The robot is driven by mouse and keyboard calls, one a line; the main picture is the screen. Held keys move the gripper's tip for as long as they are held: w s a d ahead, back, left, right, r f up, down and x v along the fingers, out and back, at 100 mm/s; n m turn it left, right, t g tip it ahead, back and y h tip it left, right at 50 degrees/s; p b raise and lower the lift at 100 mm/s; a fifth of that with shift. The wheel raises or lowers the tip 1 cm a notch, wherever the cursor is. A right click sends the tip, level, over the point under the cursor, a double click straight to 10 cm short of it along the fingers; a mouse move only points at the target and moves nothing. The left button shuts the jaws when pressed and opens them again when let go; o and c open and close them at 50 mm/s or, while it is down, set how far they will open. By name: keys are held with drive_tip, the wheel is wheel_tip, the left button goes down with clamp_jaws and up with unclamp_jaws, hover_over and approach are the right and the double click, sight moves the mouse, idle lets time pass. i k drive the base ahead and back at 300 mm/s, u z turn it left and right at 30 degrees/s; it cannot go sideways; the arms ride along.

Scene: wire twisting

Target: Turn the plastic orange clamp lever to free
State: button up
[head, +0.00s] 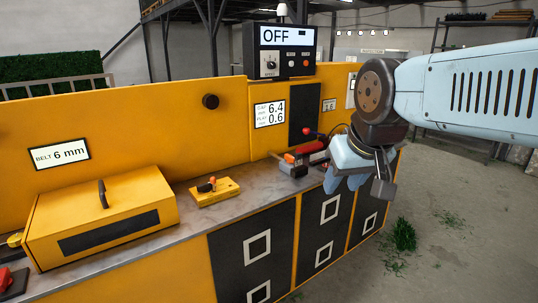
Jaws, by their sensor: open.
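A small orange part (289,158) shows on a grey block (292,168) at the worktop's right end, left of my gripper. A second orange piece (212,181) tops a dark lever on a yellow block (214,192) near the middle of the worktop. I cannot tell which of the two is the clamp lever, nor its exact setting. My gripper (357,184) is open, pointing down near the bench's right end, apart from both orange parts. It hides part of the area behind it.
A red part (312,148) lies beside the grey block. A yellow box with a handle (103,216) stands on the worktop (255,180) at left. A yellow back panel (140,125) rises behind, with a display reading OFF (287,36). Floor at right is mostly clear.

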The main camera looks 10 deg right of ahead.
sight(290, 159)
drive_tip(key=u, duration=0.25)
drive_tip(key=i, duration=1.35)
drive_tip(key=z, duration=0.7)
